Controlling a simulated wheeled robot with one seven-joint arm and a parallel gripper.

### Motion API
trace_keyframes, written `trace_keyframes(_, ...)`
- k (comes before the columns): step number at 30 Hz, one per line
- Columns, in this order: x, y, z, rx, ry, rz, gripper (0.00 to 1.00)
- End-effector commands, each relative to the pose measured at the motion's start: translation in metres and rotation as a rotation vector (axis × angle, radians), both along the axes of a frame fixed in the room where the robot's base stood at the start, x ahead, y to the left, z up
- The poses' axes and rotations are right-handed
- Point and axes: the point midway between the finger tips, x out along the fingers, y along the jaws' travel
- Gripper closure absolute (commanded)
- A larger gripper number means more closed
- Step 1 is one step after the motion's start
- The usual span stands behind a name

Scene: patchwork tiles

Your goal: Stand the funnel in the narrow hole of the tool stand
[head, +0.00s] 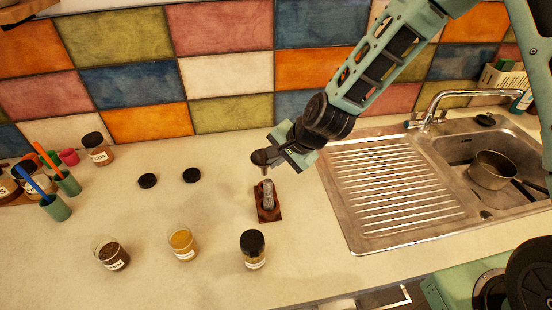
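The tool stand (269,214) is a small dark reddish-brown wooden block on the counter. An upright grey tool (268,194) stands in it and hides much of its top, so I cannot make out the narrow hole. My gripper (273,155) is just above and behind the stand. It appears shut on a small dark brown piece, which looks like the funnel (261,157), wide end up with a thin stem pointing down. The stem's tip is close to the top of the grey tool; I cannot tell whether they touch.
Open jars (112,254) and (183,244) and a lidded jar (253,249) stand in front. Two black lids (148,180) lie behind left. Pen cups (57,208) and more jars are far left. The sink (480,165) and its drainboard (390,190) are right.

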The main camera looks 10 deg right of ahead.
Motion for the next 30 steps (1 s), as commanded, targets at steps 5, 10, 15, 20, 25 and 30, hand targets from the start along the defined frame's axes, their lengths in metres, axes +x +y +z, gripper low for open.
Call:
trace_keyframes(5,0.000,0.000,-0.015,0.000,0.000,0.000,1.00)
trace_keyframes(10,0.000,0.000,-0.027,0.000,-0.001,-0.001,1.00)
trace_keyframes(15,0.000,0.000,-0.038,0.000,-0.001,-0.001,1.00)
trace_keyframes(20,0.000,0.000,-0.048,0.000,-0.001,-0.001,1.00)
trace_keyframes(25,0.000,0.000,-0.060,-0.001,-0.001,-0.001,1.00)
trace_keyframes(30,0.000,0.000,-0.069,0.000,0.000,0.000,1.00)
